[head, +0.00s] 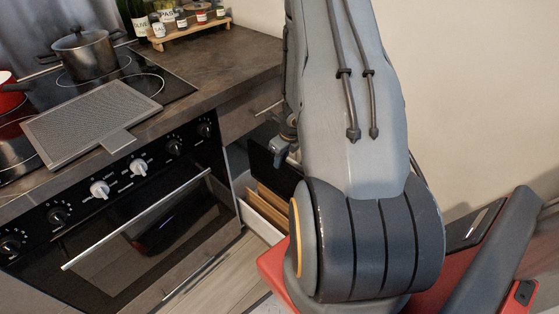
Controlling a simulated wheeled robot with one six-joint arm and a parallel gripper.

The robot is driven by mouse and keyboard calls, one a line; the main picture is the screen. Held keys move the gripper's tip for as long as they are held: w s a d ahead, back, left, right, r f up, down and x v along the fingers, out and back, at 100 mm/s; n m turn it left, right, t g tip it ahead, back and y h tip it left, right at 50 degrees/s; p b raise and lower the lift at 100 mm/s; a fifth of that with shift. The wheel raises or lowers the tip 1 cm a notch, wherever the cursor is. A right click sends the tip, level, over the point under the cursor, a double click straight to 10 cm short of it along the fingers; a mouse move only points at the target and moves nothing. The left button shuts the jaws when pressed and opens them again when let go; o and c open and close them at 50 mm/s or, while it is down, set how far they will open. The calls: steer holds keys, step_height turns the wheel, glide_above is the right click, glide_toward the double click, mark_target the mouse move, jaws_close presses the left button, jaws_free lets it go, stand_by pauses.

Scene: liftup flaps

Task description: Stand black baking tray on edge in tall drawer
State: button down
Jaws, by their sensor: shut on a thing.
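The black baking tray (267,169) shows as a dark upright panel beside my arm, in the opening under the counter. It stands on edge above or inside the open tall drawer (262,218); I cannot tell whether it touches the drawer floor. My gripper (291,158) is at the tray's upper right edge and is shut on it. My arm hides the fingertips, the right part of the tray and much of the drawer.
Brown boards (270,201) stand in the drawer. Left of it is the oven (140,215) with a protruding handle. A mesh splatter guard (92,122), a pot (87,52) and a red pot (8,95) are on the hob. A spice rack (180,30) stands on the counter.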

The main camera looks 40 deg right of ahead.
mark_target(280, 195)
steer(key=shift+f+b, duration=10.3)
steer(key=shift+b, duration=2.7)
steer(key=c, duration=1.7)
jaws_free()
steer(key=p+v, duration=0.5)
steer(key=v, duration=0.2)
steer(key=shift+s+r, duration=0.15)
steer(key=shift+r, duration=0.2)
steer(key=p+v, duration=2.2)
steer(key=v, duration=0.1)
steer(key=s+a+p+v, duration=0.1)
steer(key=p+v, duration=1)
steer(key=shift+r, duration=0.1)
